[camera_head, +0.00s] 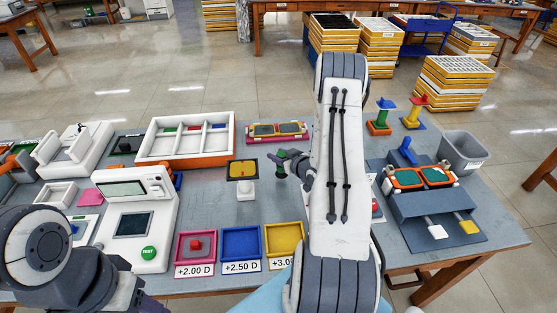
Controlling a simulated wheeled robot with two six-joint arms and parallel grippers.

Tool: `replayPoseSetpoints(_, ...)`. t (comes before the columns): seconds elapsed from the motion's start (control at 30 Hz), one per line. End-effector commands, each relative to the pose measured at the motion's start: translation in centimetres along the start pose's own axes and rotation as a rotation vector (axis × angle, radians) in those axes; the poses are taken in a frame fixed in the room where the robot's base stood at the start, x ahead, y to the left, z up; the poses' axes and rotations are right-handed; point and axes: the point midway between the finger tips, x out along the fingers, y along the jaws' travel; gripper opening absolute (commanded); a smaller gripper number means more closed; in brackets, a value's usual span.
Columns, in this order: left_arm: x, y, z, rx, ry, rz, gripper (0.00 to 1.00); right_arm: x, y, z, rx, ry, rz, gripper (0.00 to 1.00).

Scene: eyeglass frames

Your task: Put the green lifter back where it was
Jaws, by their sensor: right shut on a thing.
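My right gripper (292,160) reaches in over the middle of the table, right of a small white stand. It is shut on a dark green piece (281,153), which looks like the green lifter.
The white stand (246,188) carries a yellow-topped plate. Pink, blue (241,243) and yellow trays line the front. A white device (135,222) stands left. A divided white tray (185,139) lies behind. Coloured posts (379,121), a grey bin (463,151) and a dark stepped stand (428,210) are right.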

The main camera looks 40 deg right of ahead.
Motion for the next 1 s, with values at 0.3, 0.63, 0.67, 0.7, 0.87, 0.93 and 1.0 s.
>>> replayPoseSetpoints(0.3,-0.5,0.0,0.0,0.000,0.000,0.000,0.50,1.0,0.0,2.5,-0.001,0.001,0.000,0.00)
replayPoseSetpoints(0.63,-0.1,0.0,0.0,0.000,0.000,0.000,0.50,1.1,0.0,2.9,0.000,0.000,0.000,0.52)
replayPoseSetpoints(0.67,-0.1,0.0,0.0,0.000,0.000,0.000,0.50,1.1,0.0,2.8,0.000,0.000,0.000,0.63)
replayPoseSetpoints(0.7,-0.2,0.0,0.0,0.000,0.000,0.000,0.50,1.1,0.0,2.8,0.000,0.000,0.000,0.74)
replayPoseSetpoints(0.87,-0.2,0.0,0.0,0.000,0.000,0.000,0.50,1.1,0.0,2.8,0.000,0.000,-0.001,0.74)
replayPoseSetpoints(0.93,-0.2,0.0,0.0,0.000,0.000,0.000,0.50,1.1,0.0,2.8,0.000,0.000,-0.001,0.74)
replayPoseSetpoints(1.0,-0.2,0.0,0.0,0.000,0.000,0.000,0.50,1.1,0.0,2.8,0.000,0.000,-0.001,0.74)
